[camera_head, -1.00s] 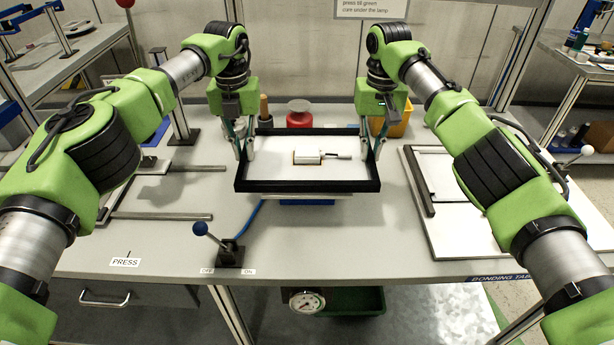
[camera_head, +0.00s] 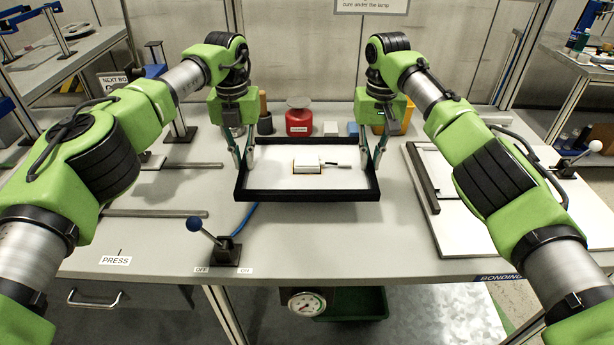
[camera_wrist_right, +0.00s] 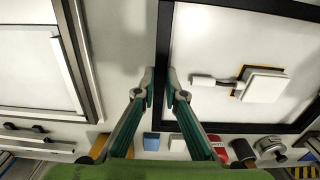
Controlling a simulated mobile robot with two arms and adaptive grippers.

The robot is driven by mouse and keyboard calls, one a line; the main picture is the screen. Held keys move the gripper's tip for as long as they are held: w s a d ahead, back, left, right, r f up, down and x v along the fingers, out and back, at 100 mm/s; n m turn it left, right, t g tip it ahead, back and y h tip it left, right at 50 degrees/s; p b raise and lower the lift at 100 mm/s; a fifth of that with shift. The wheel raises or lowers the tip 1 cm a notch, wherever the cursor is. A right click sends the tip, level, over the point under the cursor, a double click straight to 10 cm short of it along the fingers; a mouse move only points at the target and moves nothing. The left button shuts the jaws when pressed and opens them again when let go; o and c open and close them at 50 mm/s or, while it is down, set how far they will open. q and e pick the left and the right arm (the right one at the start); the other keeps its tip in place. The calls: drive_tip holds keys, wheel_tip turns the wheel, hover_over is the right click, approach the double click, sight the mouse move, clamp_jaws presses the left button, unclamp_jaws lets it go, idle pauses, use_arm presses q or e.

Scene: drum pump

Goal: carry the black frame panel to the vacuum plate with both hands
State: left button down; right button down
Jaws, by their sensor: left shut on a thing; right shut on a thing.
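The black frame panel (camera_head: 307,196), a white sheet with a black rim, is held roughly level over the middle of the table. A small white box with a short lead (camera_head: 307,167) sits on its sheet. My left gripper (camera_head: 243,163) is shut on the panel's left rim. My right gripper (camera_head: 373,168) is shut on its right rim; in the right wrist view its fingers (camera_wrist_right: 160,88) close on that black rim (camera_wrist_right: 163,50). No vacuum plate can be made out; the panel hides the table beneath it. I cannot tell whether the panel touches anything below.
A blue-knobbed lever (camera_head: 214,240) stands in front of the panel, to the left. A red jar (camera_head: 299,120) and small blocks stand behind. Metal rails (camera_head: 155,213) lie left; a white board with a dark bar (camera_head: 422,180) lies right.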

use_arm(q)
drive_tip(key=shift+f, duration=0.4)
use_arm(e)
drive_tip(key=shift+f, duration=0.4)
use_arm(q)
drive_tip(key=c, duration=2.5)
unclamp_jaws()
drive_tip(key=shift+f+b, duration=0.15)
drive_tip(key=shift+b, duration=0.2)
use_arm(e)
drive_tip(key=c, duration=2.5)
unclamp_jaws()
drive_tip(key=shift+f, duration=0.15)
use_arm(q)
drive_tip(key=o, duration=0.4)
use_arm(e)
drive_tip(key=o, duration=0.4)
drive_tip(key=shift+s, duration=0.1)
use_arm(q)
drive_tip(key=shift+r, duration=0.25)
wheel_tip(320, 180, up, 7)
drive_tip(key=shift+f, duration=0.1)
drive_tip(key=shift+r, duration=0.2)
use_arm(e)
drive_tip(key=shift+r, duration=0.25)
wheel_tip(320, 180, up, 12)
